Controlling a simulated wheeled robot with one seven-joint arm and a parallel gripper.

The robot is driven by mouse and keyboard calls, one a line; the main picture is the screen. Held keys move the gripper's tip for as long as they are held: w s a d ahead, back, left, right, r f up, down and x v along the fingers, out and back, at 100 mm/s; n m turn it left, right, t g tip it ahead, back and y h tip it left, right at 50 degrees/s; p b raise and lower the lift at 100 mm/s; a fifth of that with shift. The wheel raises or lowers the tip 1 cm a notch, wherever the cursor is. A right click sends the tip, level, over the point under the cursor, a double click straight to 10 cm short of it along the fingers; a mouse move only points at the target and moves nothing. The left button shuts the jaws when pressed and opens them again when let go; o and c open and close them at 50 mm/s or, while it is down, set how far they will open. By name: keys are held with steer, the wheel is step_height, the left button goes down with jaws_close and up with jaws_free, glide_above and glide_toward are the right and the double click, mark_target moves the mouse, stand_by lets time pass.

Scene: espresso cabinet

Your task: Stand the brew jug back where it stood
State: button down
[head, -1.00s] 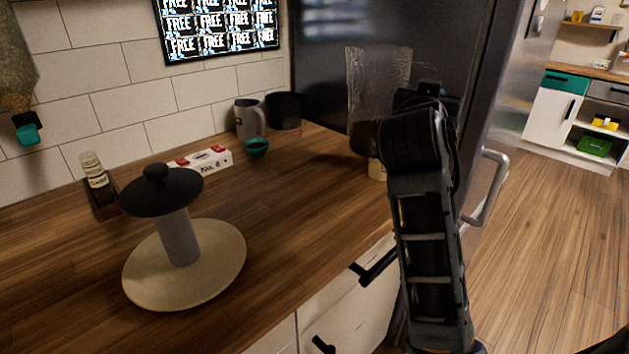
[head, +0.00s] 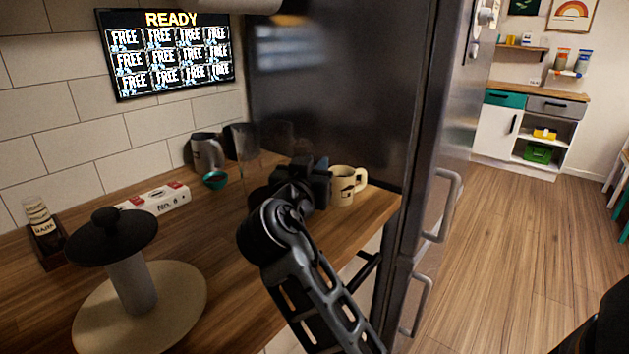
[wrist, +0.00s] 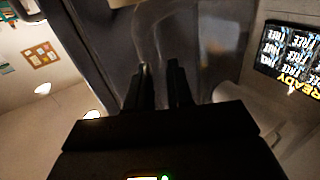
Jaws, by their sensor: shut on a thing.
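The brew jug (head: 246,158) is clear and see-through with dark contents low down. It is left of my gripper in the head view, over the counter in front of the dark fridge side. My gripper (head: 283,182) is shut on it. My gripper and arm hide part of the jug's lower end. I cannot tell whether its base touches the counter (head: 225,240).
A cream mug (head: 343,186) stands close right of my gripper. A grey mug (head: 206,153), a teal bowl (head: 215,181) and a white-and-red box (head: 158,199) stand to the left. A black-topped stand (head: 128,262) is at front left. The fridge (head: 345,90) bounds the right.

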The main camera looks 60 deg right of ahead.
steer(key=shift+f, duration=1.65)
steer(key=c, duration=1)
jaws_free()
steer(key=shift+r, duration=0.15)
steer(key=s+a+b, duration=0.2)
steer(key=a, duration=1)
